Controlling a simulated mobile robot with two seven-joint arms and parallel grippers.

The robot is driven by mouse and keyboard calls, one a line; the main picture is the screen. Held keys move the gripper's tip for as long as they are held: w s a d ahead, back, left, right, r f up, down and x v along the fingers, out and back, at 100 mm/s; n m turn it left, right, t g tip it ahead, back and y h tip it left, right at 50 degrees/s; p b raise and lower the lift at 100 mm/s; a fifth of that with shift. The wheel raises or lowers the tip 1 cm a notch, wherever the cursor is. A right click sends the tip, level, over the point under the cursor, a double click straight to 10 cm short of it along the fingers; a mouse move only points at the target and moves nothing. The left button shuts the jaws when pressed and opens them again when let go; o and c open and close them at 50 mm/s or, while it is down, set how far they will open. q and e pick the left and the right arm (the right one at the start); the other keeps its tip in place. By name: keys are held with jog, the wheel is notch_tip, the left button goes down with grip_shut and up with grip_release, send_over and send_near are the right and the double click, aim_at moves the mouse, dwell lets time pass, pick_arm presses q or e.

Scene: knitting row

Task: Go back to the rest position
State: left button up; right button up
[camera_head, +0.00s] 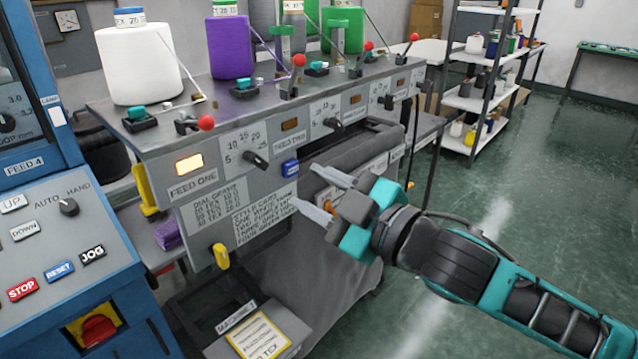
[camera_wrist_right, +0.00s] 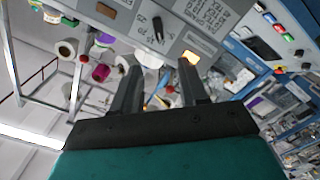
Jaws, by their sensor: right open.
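My right gripper (camera_head: 322,194) comes in from the right in the head view. Its two pale fingers are apart with nothing between them, in front of the knitting machine's grey front panel (camera_head: 262,196). In the right wrist view its dark fingers (camera_wrist_right: 160,90) also stand apart, with the machine panel and its lit feed lamp (camera_wrist_right: 189,57) beyond them. The fingers look clear of the panel, though the exact gap is hard to tell. My left gripper is in neither view.
A blue control cabinet (camera_head: 75,240) stands at the left. White (camera_head: 138,65) and purple (camera_head: 230,47) yarn cones stand on the machine top, with red-knobbed levers (camera_head: 206,122) along its edge. A shelf rack (camera_head: 480,100) stands at the back. Green floor (camera_head: 560,190) is open at the right.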

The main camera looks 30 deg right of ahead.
dwell(0.5)
notch_tip(320, 180, down, 20)
jog(key=s+d+m+g+h, duration=0.2)
jog(key=m+g+h, duration=0.1)
jog(key=m, duration=0.3)
jog(key=s+a+f+m+g, duration=0.1)
jog(key=s+a+f, duration=0.1)
jog(key=s+f, duration=0.2)
jog(key=s+a+f+m+g+h, duration=0.1)
jog(key=s+f, duration=0.4)
jog(key=f, duration=0.6)
jog(key=shift+a+m+g, duration=0.45)
jog(key=shift+m+g, duration=0.15)
jog(key=shift+m, duration=0.1)
jog(key=shift+w, duration=0.1)
